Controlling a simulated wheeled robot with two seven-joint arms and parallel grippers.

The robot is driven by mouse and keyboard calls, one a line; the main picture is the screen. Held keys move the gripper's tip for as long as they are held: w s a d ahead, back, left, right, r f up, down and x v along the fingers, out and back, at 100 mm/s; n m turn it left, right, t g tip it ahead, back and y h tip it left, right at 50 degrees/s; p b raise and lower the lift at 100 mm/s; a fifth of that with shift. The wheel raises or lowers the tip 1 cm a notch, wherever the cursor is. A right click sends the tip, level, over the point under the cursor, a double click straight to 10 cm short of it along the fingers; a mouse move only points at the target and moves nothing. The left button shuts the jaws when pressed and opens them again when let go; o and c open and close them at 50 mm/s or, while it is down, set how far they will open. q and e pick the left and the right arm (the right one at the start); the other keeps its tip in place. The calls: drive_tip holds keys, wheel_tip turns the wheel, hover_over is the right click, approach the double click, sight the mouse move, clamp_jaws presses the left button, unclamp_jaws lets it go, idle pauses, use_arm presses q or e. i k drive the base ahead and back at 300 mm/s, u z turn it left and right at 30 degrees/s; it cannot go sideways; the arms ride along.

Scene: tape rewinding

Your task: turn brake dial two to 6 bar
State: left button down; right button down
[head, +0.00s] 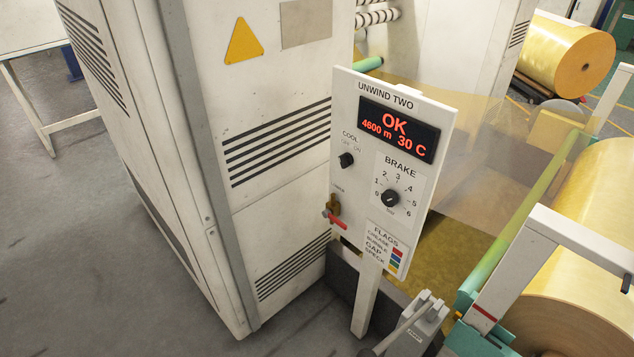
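The brake dial (391,198) is a round black knob on the white panel headed UNWIND TWO (394,88). A scale from 0 at its left to 6 at its lower right surrounds it, with "bar" below. Its pointer mark is too small for me to read the setting surely. Above it, the display (399,130) shows red text: OK, 4600 m, 30 C. Neither of my grippers is in view, and nothing covers the dial.
A black COOL knob (346,160) and a brass valve with a red handle (335,218) sit left of the dial. A FLAGS card (385,247) is below. A white cabinet (205,160) stands behind left; a yellow film roll (590,235) is at right.

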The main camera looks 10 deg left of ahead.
sight(390, 198)
drive_tip(key=u, duration=2.65)
drive_tip(key=i, duration=1.95)
drive_tip(key=z, duration=3.4)
drive_tip(key=i, duration=0.5)
